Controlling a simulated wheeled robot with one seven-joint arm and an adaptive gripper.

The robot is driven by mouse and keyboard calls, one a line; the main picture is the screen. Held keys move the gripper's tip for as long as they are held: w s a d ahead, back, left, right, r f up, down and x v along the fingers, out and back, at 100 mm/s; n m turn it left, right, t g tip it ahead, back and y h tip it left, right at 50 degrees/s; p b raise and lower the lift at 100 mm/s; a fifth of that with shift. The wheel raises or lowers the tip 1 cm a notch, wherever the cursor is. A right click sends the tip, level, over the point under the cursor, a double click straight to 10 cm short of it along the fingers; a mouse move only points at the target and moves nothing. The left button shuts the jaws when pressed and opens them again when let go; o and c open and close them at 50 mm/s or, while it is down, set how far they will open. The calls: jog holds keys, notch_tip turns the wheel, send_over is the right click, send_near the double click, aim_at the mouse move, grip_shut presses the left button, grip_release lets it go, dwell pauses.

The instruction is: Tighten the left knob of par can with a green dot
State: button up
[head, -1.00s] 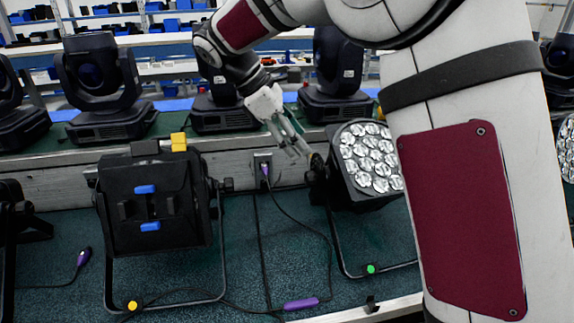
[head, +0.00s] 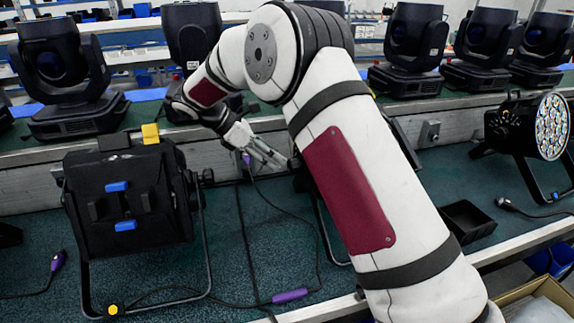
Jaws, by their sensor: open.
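The par can with the green dot is almost wholly hidden behind my arm; its lamp face and dot do not show. Part of its thin black stand (head: 322,235) shows left of my arm. Its left knob is a small dark shape, hard to make out, at my fingertips. My gripper (head: 277,158) is open, its pale fingers pointing right and slightly down at that knob. I cannot tell whether the fingers are around the knob or just short of it.
A par can (head: 130,195) with a yellow dot (head: 112,310) stands at left. Another par can (head: 550,125) stands at far right. A cable with a purple connector (head: 290,296) lies on the green mat. A black tray (head: 467,221) sits right of my arm. Moving-head lights line the back shelf.

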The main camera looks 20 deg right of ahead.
aim_at(289, 167)
jog(key=x, duration=0.6)
jog(key=shift+d+f, duration=0.2)
jog(key=c, duration=1.2)
